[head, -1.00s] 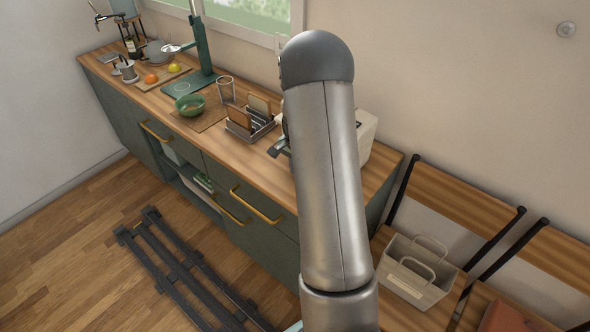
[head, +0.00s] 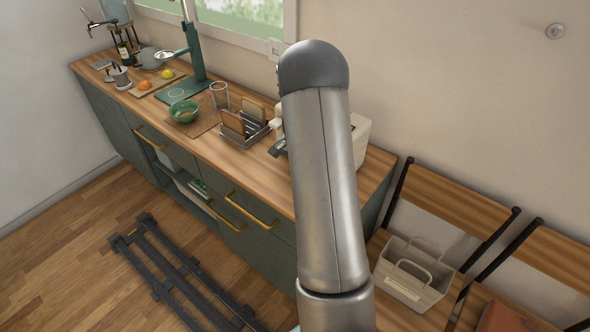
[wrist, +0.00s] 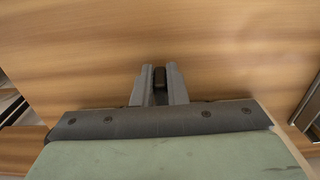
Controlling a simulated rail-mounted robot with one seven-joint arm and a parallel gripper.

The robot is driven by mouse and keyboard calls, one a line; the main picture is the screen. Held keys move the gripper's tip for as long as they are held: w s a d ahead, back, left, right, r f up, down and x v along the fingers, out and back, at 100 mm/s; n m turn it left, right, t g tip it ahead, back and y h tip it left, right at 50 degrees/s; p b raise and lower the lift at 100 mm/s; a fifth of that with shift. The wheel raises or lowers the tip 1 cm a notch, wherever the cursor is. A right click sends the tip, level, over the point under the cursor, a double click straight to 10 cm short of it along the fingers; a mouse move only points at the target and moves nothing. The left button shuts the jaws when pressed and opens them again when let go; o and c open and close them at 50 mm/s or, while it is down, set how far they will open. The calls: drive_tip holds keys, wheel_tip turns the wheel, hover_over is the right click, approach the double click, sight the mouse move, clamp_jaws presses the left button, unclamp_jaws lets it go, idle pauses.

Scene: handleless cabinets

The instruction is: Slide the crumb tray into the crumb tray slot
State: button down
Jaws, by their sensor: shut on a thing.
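My gripper (wrist: 159,88) shows in the wrist view with its two grey fingers close together over the wooden counter. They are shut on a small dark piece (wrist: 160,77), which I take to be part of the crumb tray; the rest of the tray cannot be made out. In the head view my arm hides most of the gripper. A cream box-shaped appliance (head: 359,138), likely the toaster, stands on the counter (head: 222,157) just behind my arm, mostly hidden. The crumb tray slot is not visible in either view.
A beige basket (head: 412,278) sits on a wooden seat at right. Bare counter lies in front of the rack.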

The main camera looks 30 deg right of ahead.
drive_tip(key=shift+w+d, duration=0.1)
drive_tip(key=shift+d, duration=0.25)
drive_tip(key=c, duration=1.4)
unclamp_jaws()
drive_tip(key=shift+o, duration=0.2)
wheel_tip(320, 180, up, 18)
drive_tip(key=b, duration=0.1)
drive_tip(key=shift+f, duration=0.25)
